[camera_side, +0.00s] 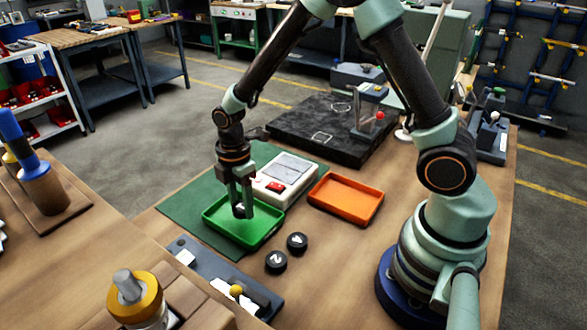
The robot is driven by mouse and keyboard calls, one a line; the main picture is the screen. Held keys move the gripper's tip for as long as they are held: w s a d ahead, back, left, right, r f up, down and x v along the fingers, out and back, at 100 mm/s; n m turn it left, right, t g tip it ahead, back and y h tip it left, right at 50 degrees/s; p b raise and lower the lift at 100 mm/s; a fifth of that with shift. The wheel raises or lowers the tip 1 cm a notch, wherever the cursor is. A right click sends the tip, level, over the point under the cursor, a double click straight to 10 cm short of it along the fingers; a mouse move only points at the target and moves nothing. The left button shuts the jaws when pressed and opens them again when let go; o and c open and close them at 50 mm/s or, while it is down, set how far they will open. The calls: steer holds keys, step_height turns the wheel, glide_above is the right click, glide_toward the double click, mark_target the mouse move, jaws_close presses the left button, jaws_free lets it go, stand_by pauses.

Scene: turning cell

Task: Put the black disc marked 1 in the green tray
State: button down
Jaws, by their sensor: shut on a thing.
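My gripper (241,207) points down over the green tray (222,240), its fingertips low inside the tray's outline. It is shut on a small black disc (240,213), which is mostly hidden by the dark fingers. I cannot read its mark. I cannot tell whether the disc touches the tray floor. The rest of the tray floor looks empty. Two other black discs with white marks lie on the wooden bench right of the tray: a nearer one (276,262) that seems marked 2, and a farther one (297,242) whose mark is unclear.
An orange tray (346,200) stands empty to the right. A white box with a red button (285,180) sits just behind the green tray on a green mat (183,207). A dark slab (310,128) lies farther back. A grey rack with tools (225,278) lies in front.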

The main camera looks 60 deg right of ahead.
steer(key=shift+f, duration=1.1)
steer(key=shift+c, duration=1.3)
jaws_free()
steer(key=shift+f, duration=0.15)
step_height(320, 180, up, 12)
step_height(320, 180, up, 8)
steer(key=m+t, duration=0.2)
steer(key=m, duration=0.4)
glide_above(242, 207)
steer(key=s+d, duration=0.3)
steer(key=s, duration=0.1)
steer(key=s+d+r+m+t, duration=0.2)
steer(key=s+r+m+t, duration=0.1)
steer(key=s+m, duration=0.4)
steer(key=shift+d+r+m+t, duration=0.3)
steer(key=shift+r+m, duration=0.2)
steer(key=shift+m, duration=1.1)
